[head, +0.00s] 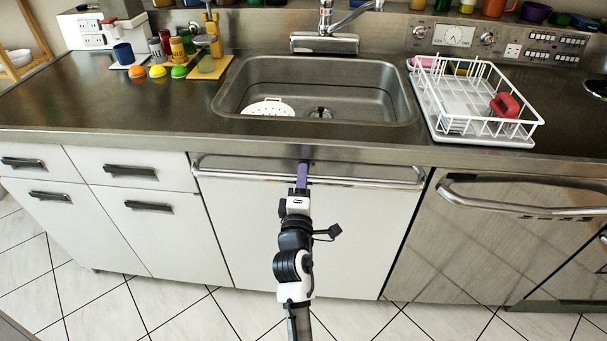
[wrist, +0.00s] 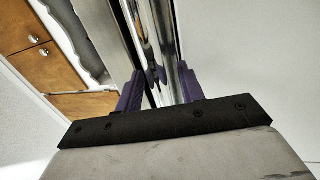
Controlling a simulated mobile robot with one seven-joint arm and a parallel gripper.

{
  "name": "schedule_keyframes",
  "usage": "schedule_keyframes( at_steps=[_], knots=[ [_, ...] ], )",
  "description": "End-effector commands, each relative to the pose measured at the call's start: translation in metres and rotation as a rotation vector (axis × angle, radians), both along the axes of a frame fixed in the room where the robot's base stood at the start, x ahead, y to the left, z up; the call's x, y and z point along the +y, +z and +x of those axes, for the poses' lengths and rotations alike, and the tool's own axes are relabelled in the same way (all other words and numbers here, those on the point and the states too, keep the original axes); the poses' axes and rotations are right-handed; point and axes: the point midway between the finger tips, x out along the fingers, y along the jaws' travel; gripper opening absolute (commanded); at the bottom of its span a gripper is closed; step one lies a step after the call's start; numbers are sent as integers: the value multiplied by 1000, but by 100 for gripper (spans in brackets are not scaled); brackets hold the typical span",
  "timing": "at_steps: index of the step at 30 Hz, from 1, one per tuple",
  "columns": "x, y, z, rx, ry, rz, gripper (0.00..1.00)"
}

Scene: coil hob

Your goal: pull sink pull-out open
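The sink pull-out is a wide white front panel (head: 350,235) below the sink. It sits flush with the fronts beside it. A long chrome bar handle (head: 375,182) runs along its top edge. My gripper (head: 302,172) is at the handle, left of the panel's middle-right, with its purple fingers pointing up to it. In the wrist view, the chrome bar (wrist: 162,45) passes between the two purple fingers of my gripper (wrist: 162,90), and they look closed around it. The exact contact is partly hidden by the black finger mount.
The counter edge (head: 130,137) overhangs just above the handle. White drawers (head: 130,172) stand on the left, and a steel-fronted appliance (head: 480,245) with its own bar handle stands on the right. The tiled floor (head: 85,310) in front is clear apart from my arm.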

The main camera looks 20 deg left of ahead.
Motion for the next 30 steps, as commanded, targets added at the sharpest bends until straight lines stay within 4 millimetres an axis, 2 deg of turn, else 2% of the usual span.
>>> schedule_keyframes(
  at_steps=[6, 15, 30],
  knots=[
    [0, 0, 0, 0, 0, 0, 37],
    [0, 0, 0, 0, 0, 0, 0],
    [0, 0, 0, 0, 0, 0, 0]
  ],
)
